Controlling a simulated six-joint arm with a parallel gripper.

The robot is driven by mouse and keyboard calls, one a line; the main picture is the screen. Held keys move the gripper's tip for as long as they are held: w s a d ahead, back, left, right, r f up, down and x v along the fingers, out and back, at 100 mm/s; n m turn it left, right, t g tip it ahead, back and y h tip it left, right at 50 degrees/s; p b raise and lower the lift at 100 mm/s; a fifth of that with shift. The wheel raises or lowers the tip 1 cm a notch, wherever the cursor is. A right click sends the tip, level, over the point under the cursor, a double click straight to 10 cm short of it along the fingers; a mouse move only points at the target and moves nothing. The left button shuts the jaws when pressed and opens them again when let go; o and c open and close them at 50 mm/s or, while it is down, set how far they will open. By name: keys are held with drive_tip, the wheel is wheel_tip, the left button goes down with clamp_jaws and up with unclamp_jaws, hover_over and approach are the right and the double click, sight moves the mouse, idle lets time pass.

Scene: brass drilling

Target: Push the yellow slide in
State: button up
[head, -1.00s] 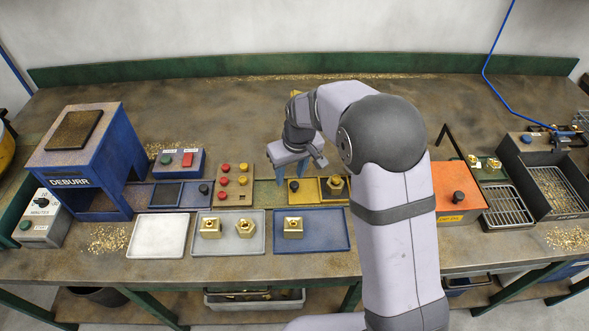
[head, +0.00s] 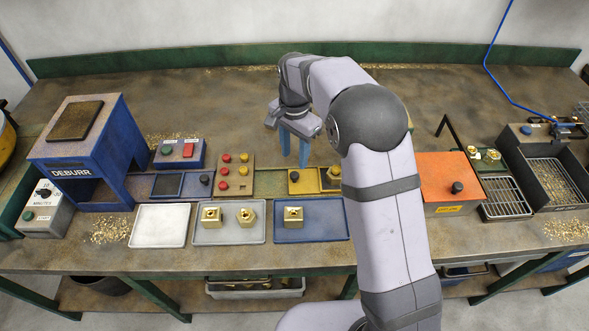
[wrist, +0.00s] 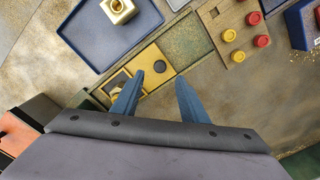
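The yellow slide (head: 306,187) is a flat plate with a black knob on its left part, in the line of fixtures behind the blue tray. A brass piece (head: 333,175) sits at its right end, partly hidden by my arm. The slide (wrist: 149,58) and its black knob (wrist: 159,66) also show in the wrist view. My gripper (head: 295,160) is open and empty, its blue fingers pointing down behind the slide. In the wrist view my gripper (wrist: 158,82) has its fingertips apart near the knob, with nothing between them. Contact with the slide cannot be seen.
In front are a blue tray (head: 333,232) with one brass piece, a grey tray (head: 228,235) with two, and an empty white tray (head: 160,226). A button panel (head: 236,188) stands left of the slide. An orange box (head: 446,175) stands right of my arm.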

sight(295, 174)
drive_tip(key=shift+f, duration=0.15)
drive_tip(key=shift+f+p, duration=1.2)
drive_tip(key=shift+f, duration=2.35)
clamp_jaws()
